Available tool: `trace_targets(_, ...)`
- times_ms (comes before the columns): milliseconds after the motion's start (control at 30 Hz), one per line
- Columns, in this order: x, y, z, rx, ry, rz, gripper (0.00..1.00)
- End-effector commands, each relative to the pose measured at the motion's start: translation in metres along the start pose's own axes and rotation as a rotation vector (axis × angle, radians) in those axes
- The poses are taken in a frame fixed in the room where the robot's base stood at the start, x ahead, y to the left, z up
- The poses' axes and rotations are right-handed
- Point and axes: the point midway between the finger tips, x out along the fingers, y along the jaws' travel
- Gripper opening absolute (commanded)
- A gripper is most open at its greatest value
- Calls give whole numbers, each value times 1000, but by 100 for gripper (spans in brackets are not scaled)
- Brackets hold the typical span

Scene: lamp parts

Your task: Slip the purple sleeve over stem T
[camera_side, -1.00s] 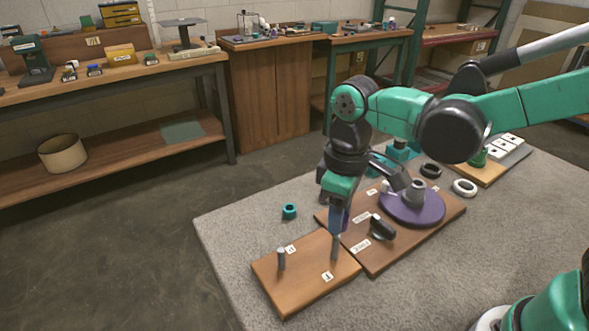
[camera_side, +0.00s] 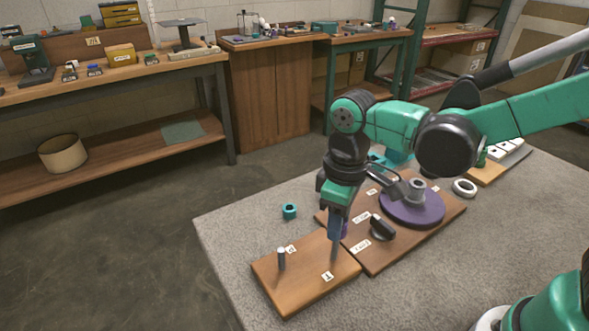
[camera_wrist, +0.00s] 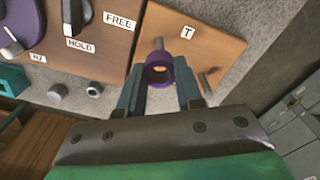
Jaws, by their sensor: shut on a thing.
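The purple sleeve (camera_wrist: 160,73) is a short open ring gripped between the two fingertips of my gripper (camera_wrist: 159,88) in the wrist view. Wood colour shows through its hole. Stem T (camera_wrist: 158,44), a thin grey peg by the T label (camera_wrist: 187,32), shows just past the sleeve's far rim, partly hidden by it. In the side view my gripper (camera_side: 339,232) points down over stem T (camera_side: 334,252), with the sleeve (camera_side: 345,230) mostly behind a finger. The stem's lower part shows below. I cannot tell whether its tip is inside the sleeve.
A second stem (camera_side: 281,259) stands on the same wooden board (camera_side: 300,285). A board behind it holds a black-handled switch (camera_side: 382,228) and a purple disc (camera_side: 425,212).

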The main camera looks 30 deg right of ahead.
Motion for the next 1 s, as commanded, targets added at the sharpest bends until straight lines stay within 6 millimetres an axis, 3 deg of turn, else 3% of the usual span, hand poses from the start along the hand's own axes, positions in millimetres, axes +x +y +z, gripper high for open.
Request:
trace_targets(600,34,0,0,0,0,0,0)
trace_targets(1000,37,0,0,0,0,0,0)
